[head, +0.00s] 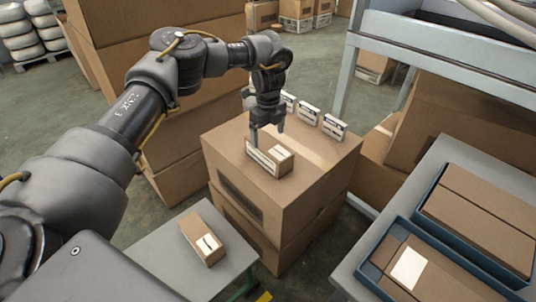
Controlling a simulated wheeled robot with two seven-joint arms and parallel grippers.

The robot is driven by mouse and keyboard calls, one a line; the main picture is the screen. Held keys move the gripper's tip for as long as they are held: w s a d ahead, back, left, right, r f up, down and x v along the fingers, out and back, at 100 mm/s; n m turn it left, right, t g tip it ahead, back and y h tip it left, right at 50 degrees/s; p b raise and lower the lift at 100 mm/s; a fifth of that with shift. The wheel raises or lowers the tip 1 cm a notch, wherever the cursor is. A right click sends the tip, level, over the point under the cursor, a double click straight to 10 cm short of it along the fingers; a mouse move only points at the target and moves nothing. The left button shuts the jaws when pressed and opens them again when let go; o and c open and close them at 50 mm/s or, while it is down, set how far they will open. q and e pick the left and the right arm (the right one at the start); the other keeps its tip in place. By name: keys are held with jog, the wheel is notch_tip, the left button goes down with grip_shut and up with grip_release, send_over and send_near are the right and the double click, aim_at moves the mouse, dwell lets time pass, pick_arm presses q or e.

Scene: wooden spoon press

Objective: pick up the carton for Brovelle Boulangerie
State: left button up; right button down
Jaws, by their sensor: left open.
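A small brown carton (281,166) with white labels sits on top of a large brown box (240,195) in the middle of the head view. My left gripper (267,137) comes down from above at the carton's far left part, its fingers apart. I cannot tell whether either finger touches the carton. A second small carton (192,230) with a white label lies on a grey table (150,264) at the lower left. The writing on the labels is too small to read, so I cannot tell which carton is Brovelle Boulangerie's. My right gripper is out of view.
Blue trays (373,277) holding larger cartons (475,215) are on a grey surface (357,262) at right. Tall stacked boxes (165,85) stand behind my left arm.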

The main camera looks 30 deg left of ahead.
aim_at(268, 144)
pick_arm(q)
jog(key=shift+s+f+b, duration=0.1)
jog(key=shift+f+b, duration=0.2)
jog(key=shift+f, duration=2.4)
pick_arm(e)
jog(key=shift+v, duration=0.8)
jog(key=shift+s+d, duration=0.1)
pick_arm(q)
jog(key=c, duration=1.2)
jog(key=shift+c, duration=0.3)
